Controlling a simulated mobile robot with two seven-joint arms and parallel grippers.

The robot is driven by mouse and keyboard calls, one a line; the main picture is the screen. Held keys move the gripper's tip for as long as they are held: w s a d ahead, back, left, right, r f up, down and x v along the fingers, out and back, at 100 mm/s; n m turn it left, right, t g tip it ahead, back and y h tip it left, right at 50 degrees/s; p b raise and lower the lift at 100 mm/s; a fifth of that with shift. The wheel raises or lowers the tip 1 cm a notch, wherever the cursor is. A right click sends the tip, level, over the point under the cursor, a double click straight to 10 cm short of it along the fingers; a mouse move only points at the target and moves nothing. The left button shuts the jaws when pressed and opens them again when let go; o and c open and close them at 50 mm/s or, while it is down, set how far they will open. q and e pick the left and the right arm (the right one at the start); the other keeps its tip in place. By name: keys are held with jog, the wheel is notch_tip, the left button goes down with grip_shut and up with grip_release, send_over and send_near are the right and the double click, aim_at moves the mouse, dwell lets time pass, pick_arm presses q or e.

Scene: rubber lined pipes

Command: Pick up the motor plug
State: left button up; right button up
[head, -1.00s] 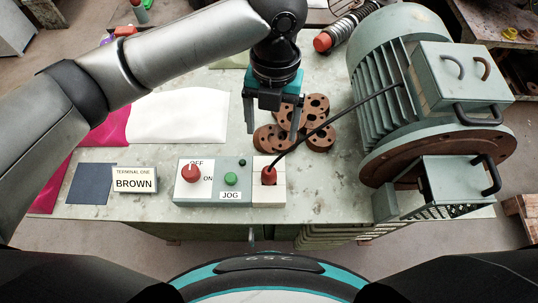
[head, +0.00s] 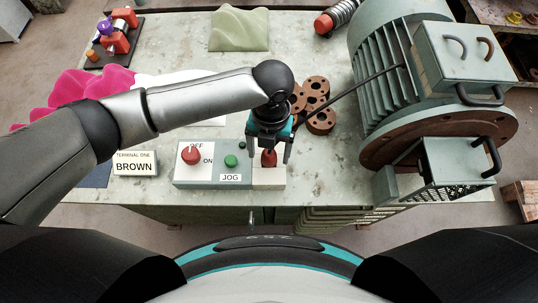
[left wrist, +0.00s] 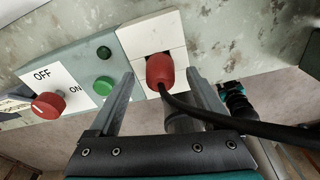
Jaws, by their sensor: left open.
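The motor plug (head: 268,158) is red and sits in the white socket block (head: 268,180) at the right end of the switch box. A black cable runs from it to the large green motor (head: 400,90). My left gripper (head: 269,156) is open above the plug, with one finger on each side of it in the head view. In the left wrist view the red plug (left wrist: 160,71) shows between the two open fingers, apart from both, with its cable (left wrist: 240,124) passing over the right finger's side.
The switch box (head: 208,165) has a red OFF/ON knob (head: 191,154) and a green JOG button (head: 231,160). A BROWN sign (head: 134,163) stands at its left. Brown flanged discs (head: 318,105) lie behind the gripper. The table's front edge is close.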

pick_arm(q)
jog(key=shift+f, duration=0.45)
grip_shut()
dwell(0.4)
